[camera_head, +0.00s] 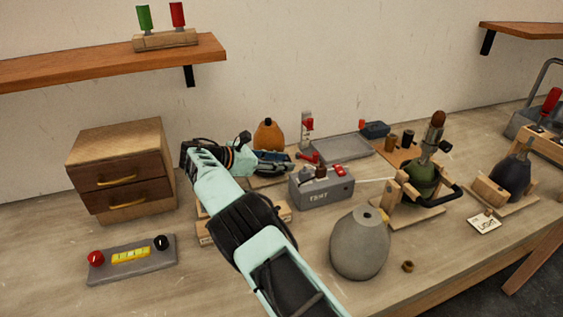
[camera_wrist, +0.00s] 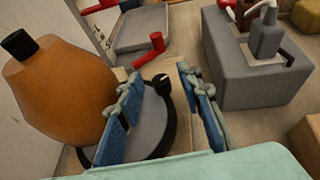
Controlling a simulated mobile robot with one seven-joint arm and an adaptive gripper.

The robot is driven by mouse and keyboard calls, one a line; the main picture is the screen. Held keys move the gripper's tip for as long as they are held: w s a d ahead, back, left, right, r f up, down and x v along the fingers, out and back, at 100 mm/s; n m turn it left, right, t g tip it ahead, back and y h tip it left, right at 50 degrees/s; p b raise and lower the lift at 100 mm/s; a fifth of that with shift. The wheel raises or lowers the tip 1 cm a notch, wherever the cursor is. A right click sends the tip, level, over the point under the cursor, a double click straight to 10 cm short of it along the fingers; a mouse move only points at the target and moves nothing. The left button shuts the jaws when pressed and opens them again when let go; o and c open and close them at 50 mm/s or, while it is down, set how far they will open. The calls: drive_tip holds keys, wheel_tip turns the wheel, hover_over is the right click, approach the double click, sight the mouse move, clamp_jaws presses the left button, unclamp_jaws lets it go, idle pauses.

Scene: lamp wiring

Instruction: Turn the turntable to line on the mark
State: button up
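A round grey disc with a dark rim, which looks like the turntable (camera_wrist: 149,128), lies below my gripper in the wrist view. A black knob (camera_wrist: 163,82) with a pale line on top stands at its far rim, between my fingers. My gripper (camera_wrist: 166,98) is open, with blue pads on either side of the knob; contact cannot be told. In the head view my gripper (camera_head: 277,162) reaches in front of an orange bottle-shaped body (camera_head: 268,135), and the disc is hidden. The orange body (camera_wrist: 58,88) stands left of my fingers in the wrist view. I cannot make out the alignment mark.
A grey box labelled TBHT (camera_head: 322,192) stands right of my gripper. A red-handled lever (camera_wrist: 150,50) and a grey tray (camera_head: 342,149) lie beyond. A wooden drawer cabinet (camera_head: 122,170) stands left. A grey vase (camera_head: 360,245) stands near the front.

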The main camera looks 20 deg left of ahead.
wheel_tip(320, 180, up, 10)
idle(0.6)
